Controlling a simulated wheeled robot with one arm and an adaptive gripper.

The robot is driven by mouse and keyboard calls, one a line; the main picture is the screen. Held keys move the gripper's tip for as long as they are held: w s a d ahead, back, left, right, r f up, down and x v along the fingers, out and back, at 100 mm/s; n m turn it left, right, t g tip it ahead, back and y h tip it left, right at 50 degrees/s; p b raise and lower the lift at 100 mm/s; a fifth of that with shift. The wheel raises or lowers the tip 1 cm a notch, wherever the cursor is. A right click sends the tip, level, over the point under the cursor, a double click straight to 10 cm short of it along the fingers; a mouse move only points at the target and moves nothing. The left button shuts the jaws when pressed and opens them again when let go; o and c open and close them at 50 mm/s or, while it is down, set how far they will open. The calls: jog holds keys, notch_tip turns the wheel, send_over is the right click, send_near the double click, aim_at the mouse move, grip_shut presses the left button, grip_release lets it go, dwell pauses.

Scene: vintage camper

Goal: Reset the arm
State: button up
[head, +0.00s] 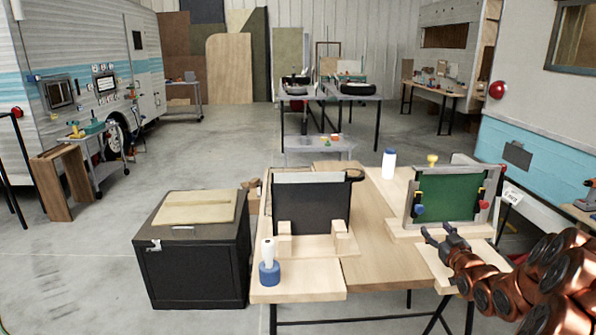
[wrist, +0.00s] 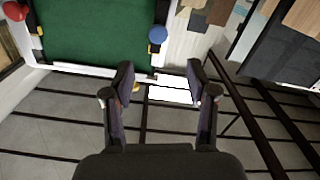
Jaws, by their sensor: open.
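My copper-coloured arm (head: 520,275) reaches in from the lower right in the head view. My gripper (head: 440,234) is open and empty, above the front right of the wooden workbench (head: 375,240). It is in front of a framed green panel (head: 448,198). In the wrist view, my gripper's two fingers (wrist: 160,85) are spread apart with nothing between them. The green panel (wrist: 95,30) fills the upper left there, with a blue knob (wrist: 158,35) at its right edge and a red knob (wrist: 14,11) at its left.
A dark panel (head: 312,208) stands in wooden blocks on the bench's left part, behind a white-and-blue bottle (head: 269,265). A white bottle (head: 389,164) stands at the back. A black cabinet (head: 193,262) is left of the bench. Open floor (head: 75,285) lies farther left.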

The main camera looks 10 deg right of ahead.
jog(key=s+a+r+g+p, duration=0.1)
jog(key=s+a+g+p, duration=0.1)
jog(key=s+a+g, duration=0.45)
jog(key=s+a+r+g+p, duration=0.1)
jog(key=s+a+g+p, duration=0.2)
jog(key=a, duration=0.6)
jog(key=s+a+r+g, duration=0.1)
jog(key=s+a+g, duration=0.2)
jog(key=s, duration=0.9)
jog(key=s+a+r+m+g+y+p, duration=0.1)
jog(key=s+a+g, duration=0.2)
jog(key=s+a, duration=0.5)
jog(key=s+a+r+g+p, duration=0.1)
jog(key=s+a+g, duration=0.3)
jog(key=s, duration=1.4)
jog(key=shift+a+r+m+y, duration=0.3)
jog(key=shift+a+r, duration=0.25)
jog(key=shift+a, duration=0.3)
jog(key=shift+c, duration=0.4)
